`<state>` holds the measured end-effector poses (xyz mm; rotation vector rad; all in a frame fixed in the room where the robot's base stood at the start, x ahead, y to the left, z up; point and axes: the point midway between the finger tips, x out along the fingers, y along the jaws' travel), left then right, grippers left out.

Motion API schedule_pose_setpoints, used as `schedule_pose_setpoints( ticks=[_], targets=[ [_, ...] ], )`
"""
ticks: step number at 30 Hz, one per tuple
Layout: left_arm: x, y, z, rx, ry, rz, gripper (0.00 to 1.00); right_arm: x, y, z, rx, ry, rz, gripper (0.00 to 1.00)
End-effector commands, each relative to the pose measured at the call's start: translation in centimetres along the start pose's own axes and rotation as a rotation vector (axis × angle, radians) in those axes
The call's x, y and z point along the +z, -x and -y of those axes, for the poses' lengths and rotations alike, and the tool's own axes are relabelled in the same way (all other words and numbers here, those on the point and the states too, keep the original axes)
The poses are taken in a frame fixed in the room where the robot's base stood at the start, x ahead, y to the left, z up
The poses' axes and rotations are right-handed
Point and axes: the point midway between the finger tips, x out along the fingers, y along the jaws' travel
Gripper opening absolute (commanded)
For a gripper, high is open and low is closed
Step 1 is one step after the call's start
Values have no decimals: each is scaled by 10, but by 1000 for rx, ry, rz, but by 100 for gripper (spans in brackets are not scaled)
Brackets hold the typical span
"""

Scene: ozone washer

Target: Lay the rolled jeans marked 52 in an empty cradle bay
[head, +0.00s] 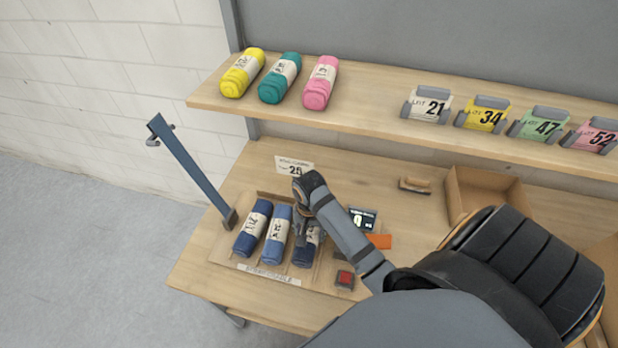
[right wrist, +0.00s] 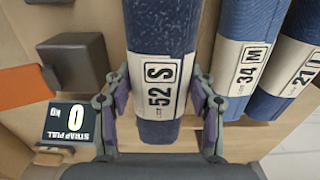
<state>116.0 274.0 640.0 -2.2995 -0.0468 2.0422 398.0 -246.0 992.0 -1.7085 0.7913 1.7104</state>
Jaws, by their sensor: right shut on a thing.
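The dark blue rolled jeans marked 52 S (right wrist: 157,50) are between the fingers of my right gripper (right wrist: 158,105), which is shut on them around the label band. In the head view the same roll (head: 306,256) is the rightmost of three, partly hidden by my right gripper (head: 303,222). I cannot tell whether it touches the cradle. The cradle tray (head: 225,252) on the bench also has a mid-blue roll marked 34 M (head: 276,243) and a dark blue roll (head: 253,229) at the left. No empty bay shows clearly. My left gripper is out of view.
A slanted blue-grey post (head: 188,165) stands at the cradle's left. A display (head: 362,219), orange block (head: 379,241) and red button (head: 345,279) sit at its right. The shelf (head: 370,103) above holds yellow, teal and pink rolls and numbered cards. An open box (head: 487,185) is farther right.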

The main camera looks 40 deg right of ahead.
Motion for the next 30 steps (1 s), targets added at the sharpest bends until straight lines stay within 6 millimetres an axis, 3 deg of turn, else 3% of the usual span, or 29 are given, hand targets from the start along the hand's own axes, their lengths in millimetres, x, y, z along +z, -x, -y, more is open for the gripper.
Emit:
schedule_pose_setpoints(
  ticks=[4, 10, 21, 22, 26, 30],
  targets=[
    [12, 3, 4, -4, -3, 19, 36, -4, -4, 4, -1, 0, -1, 9],
    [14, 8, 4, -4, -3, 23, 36, -3, -33, 4, -2, -1, 0, 9],
    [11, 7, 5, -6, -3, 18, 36, -3, -38, 3, -1, 0, 0, 9],
    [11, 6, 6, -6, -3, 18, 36, -3, -38, 3, -1, 0, 0, 60],
    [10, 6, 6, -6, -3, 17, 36, -3, -38, 3, -1, 0, 0, 77],
    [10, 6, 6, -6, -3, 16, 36, -3, -38, 3, -1, -1, 0, 78]
  ],
)
